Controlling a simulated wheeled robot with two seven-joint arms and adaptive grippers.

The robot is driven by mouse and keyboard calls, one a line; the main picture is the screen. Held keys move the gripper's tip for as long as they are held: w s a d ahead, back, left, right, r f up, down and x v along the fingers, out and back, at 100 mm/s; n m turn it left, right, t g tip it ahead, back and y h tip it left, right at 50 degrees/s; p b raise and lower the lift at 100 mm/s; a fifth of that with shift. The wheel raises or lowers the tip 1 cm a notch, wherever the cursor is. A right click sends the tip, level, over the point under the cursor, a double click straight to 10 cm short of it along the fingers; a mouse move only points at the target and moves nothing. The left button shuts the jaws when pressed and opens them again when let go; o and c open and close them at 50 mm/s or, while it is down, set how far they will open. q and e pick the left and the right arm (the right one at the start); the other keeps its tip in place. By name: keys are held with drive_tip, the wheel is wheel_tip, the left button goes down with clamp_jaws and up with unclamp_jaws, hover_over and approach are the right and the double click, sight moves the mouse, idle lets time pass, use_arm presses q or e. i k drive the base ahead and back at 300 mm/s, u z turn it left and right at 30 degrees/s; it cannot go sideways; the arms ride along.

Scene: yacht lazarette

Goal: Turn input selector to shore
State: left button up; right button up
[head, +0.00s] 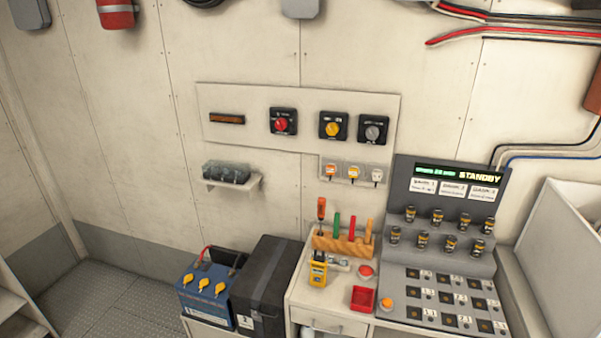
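A white panel (230,97) on the wall carries three black square rotary switches in a row. The left one has a red knob (282,124), the middle one a yellow knob (333,128), and the right one a grey knob (374,131). Their labels are too small to read, so I cannot tell which is the input selector or where each knob points. Neither of my grippers is in view, and nothing touches the switches.
Below the panel are small outlets (354,172), a wall shelf (232,187), a blue battery (205,290), a dark box (268,285), a tool rack (343,244) and a red tray (363,298). A console (450,185) reading STANDBY stands right. Floor (110,295) at left is clear.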

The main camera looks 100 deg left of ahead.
sight(373, 133)
drive_tip(key=u, duration=0.3)
drive_tip(key=k, duration=0.7)
drive_tip(key=u, duration=1.5)
drive_tip(key=i, duration=0.95)
drive_tip(key=u, duration=0.75)
drive_tip(key=i, duration=0.4)
drive_tip(key=u, duration=0.05)
